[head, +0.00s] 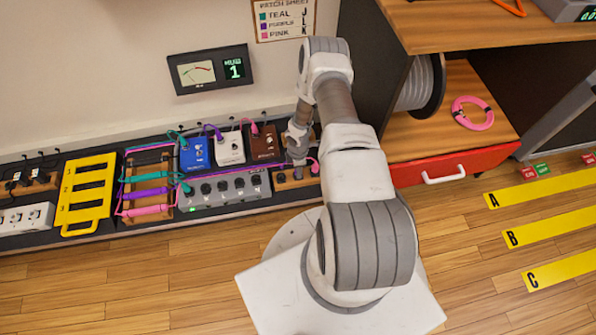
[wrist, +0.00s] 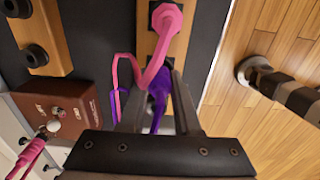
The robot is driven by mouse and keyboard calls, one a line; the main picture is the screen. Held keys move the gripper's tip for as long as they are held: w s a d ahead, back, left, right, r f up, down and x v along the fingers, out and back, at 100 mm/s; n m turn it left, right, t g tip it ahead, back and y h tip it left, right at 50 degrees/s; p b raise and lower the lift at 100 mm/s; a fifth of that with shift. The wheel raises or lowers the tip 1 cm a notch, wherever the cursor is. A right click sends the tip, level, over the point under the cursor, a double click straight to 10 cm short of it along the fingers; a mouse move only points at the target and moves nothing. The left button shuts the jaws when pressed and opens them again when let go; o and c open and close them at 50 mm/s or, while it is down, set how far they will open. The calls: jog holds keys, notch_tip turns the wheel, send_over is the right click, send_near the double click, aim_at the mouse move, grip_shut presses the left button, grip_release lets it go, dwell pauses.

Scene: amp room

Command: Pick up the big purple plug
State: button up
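My gripper (wrist: 160,85) points down over a wooden socket strip (wrist: 142,42). The big purple plug (wrist: 157,103) shows between its two fingers, partly hidden by them. I cannot tell whether the fingers touch it. A big pink plug (wrist: 165,20) stands in the strip just beyond the fingertips, and its pink cord loops close by the fingers. In the head view my gripper (head: 298,168) is low at the right end of the pedalboard, by the strip (head: 290,183). The purple plug there is hidden behind my gripper.
Left of my gripper stand brown (head: 264,145), white (head: 229,148) and blue (head: 195,154) pedals with plugged cords, and a grey unit (head: 225,188). A cable rack (head: 150,153) and yellow frame (head: 86,190) are farther left. A red drawer (head: 455,170) is close on the right.

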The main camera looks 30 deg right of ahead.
grip_shut()
notch_tip(320, 180, up, 10)
jog(key=p, duration=0.4)
jog(key=shift+f, duration=0.15)
jog(key=shift+r, duration=0.3)
